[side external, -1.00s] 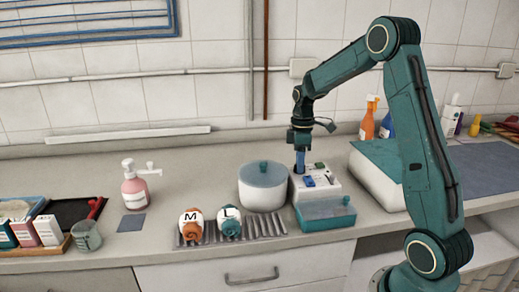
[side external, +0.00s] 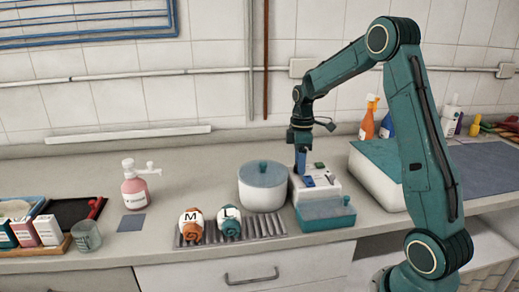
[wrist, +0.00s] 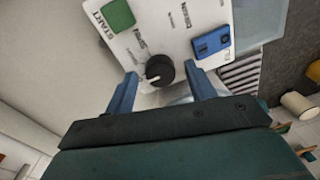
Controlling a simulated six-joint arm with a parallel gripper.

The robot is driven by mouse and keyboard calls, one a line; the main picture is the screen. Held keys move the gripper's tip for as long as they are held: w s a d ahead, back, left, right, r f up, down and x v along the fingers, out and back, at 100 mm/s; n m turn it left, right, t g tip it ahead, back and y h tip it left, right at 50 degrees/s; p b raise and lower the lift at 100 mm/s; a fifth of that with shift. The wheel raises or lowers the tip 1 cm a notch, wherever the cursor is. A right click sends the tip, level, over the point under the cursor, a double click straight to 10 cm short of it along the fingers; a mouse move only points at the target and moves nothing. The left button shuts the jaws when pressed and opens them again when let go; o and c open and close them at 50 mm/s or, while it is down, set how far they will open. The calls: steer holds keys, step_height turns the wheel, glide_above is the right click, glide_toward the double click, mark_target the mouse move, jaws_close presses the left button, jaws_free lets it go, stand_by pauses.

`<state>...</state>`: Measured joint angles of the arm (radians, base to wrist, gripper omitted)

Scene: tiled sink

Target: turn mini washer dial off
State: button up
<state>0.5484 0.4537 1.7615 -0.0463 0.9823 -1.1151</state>
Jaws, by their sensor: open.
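The mini washer's white control panel (side external: 325,187) sits on the counter beside a round white tub with a teal lid (side external: 263,185). In the wrist view the panel (wrist: 165,28) carries a round black dial (wrist: 160,70) with a light pointer mark, a green START button (wrist: 117,15) and a blue switch (wrist: 211,42). My gripper (side external: 301,170) is over the panel, pointing down. In the wrist view my gripper (wrist: 163,86) is open, with one blue finger on each side of the dial and gaps visible. The dial is hidden in the side view.
A teal-topped box (side external: 324,212) stands just in front of the panel. Two rolled cloths marked M (side external: 191,222) and L (side external: 229,222) lie on a ribbed rack to the left. A larger white bin with a teal lid (side external: 375,180) is at the right.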

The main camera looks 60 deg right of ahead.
steer(key=shift+r, duration=0.15)
step_height(320, 180, up, 14)
steer(key=shift+w+d+f, duration=0.25)
steer(key=shift+d, duration=0.1)
stand_by(0.3)
steer(key=s+a+r+m+t+h, duration=0.15)
steer(key=s+a, duration=0.25)
steer(key=a, duration=0.4)
steer(key=s+a+r+m+t+y, duration=0.1)
steer(key=s+a+r+m, duration=0.2)
steer(key=a, duration=0.4)
steer(key=s+a+f+m+t, duration=0.1)
steer(key=s+a+f, duration=0.1)
steer(key=s+a, duration=0.2)
steer(key=s+a+f+m+t, duration=0.1)
steer(key=s+a+f+t, duration=0.1)
steer(key=s, duration=0.8)
steer(key=shift+a+f, duration=0.55)
steer(key=shift+a, duration=0.5)
